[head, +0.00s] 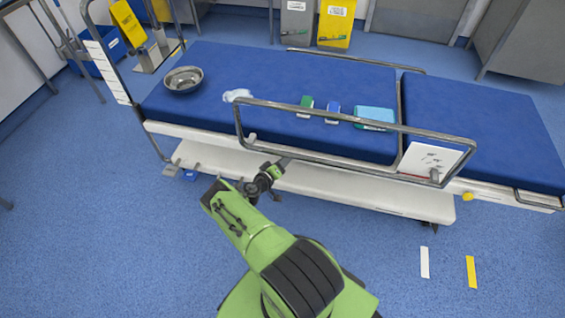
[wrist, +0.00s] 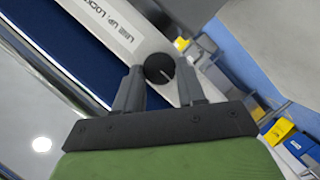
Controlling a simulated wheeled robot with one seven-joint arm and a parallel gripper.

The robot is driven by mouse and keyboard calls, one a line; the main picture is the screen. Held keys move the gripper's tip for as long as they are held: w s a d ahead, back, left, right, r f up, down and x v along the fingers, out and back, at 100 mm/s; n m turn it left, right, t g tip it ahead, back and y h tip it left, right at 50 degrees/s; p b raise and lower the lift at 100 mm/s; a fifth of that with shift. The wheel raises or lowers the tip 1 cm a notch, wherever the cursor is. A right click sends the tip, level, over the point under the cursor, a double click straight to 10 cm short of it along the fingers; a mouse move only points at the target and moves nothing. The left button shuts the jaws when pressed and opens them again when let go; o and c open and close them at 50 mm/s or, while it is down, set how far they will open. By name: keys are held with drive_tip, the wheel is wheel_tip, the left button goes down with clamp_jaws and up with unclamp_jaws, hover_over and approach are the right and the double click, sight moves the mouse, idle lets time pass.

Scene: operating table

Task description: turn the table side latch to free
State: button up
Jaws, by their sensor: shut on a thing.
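The latch is a round black knob (wrist: 158,68) with a white pointer line, set on the pale side rail of the table. A white label (wrist: 108,22) beside it carries printed text that seems to read "LINE UP: LOCK"; the rest is cut off. My gripper (wrist: 160,80) has one finger on each side of the knob and is shut on it. In the head view my gripper (head: 281,164) is at the near side of the operating table (head: 225,70), below the blue mattress. The knob is hidden there behind my gripper and wrist.
A metal side rail (head: 330,118) runs along the table's near edge, just above my gripper. The near floor is mostly clear.

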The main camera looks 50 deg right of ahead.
drive_tip(key=o, duration=1.1)
drive_tip(key=shift+c, duration=0.2)
drive_tip(key=p+v, duration=0.5)
drive_tip(key=v, duration=1)
drive_tip(key=shift+a, duration=0.4)
drive_tip(key=shift+r, duration=0.1)
